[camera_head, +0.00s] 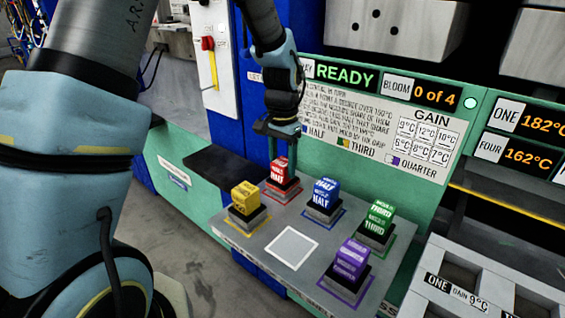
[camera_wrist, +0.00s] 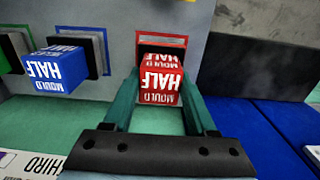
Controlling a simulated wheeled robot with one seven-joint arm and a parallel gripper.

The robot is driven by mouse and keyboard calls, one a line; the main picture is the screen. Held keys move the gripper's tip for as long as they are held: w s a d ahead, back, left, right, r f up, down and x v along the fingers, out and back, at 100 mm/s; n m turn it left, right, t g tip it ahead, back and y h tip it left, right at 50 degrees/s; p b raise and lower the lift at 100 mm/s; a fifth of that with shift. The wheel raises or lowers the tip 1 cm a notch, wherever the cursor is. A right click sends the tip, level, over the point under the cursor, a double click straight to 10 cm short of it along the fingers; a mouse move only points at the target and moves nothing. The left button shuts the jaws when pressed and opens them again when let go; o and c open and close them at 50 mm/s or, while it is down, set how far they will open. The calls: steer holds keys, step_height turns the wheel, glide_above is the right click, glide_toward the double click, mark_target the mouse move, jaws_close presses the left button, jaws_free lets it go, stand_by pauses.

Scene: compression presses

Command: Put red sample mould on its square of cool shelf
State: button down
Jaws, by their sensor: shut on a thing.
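The red sample mould (camera_head: 279,168), a red block lettered HALF, stands at the back of a grey shelf (camera_head: 250,238) in the head view, over a dark base inside a red-outlined square (camera_head: 296,188). In the wrist view the red mould (camera_wrist: 162,75) sits between the two green fingers, in front of the red outline (camera_wrist: 140,38). My gripper (camera_head: 277,156) reaches down from above and is shut on the red mould; it also shows in the wrist view (camera_wrist: 161,92). I cannot tell whether the mould touches the base.
Yellow (camera_head: 245,197), blue (camera_head: 323,196), green (camera_head: 379,220) and purple (camera_head: 351,258) moulds stand in their coloured outlines on the shelf. A white-outlined square (camera_head: 291,247) is empty. A green panel with a READY display (camera_head: 345,75) rises behind. A dark plate (camera_head: 222,168) lies left.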

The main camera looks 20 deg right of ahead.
steer(key=shift+f, duration=0.25)
steer(key=shift+c, duration=1)
jaws_free()
step_height(320, 180, up, 12)
steer(key=b, duration=0.2)
steer(key=s+a+f+n, duration=0.1)
steer(key=a+f+n, duration=0.1)
steer(key=a, duration=0.8)
steer(key=s+a+f+n+t, duration=0.1)
steer(key=a+n, duration=0.4)
steer(key=a, duration=0.5)
steer(key=s+a+f+n, duration=0.2)
steer(key=a+f+n, duration=0.2)
steer(key=a, duration=0.6)
steer(key=shift+t, duration=0.3)
steer(key=shift+a, duration=0.1)
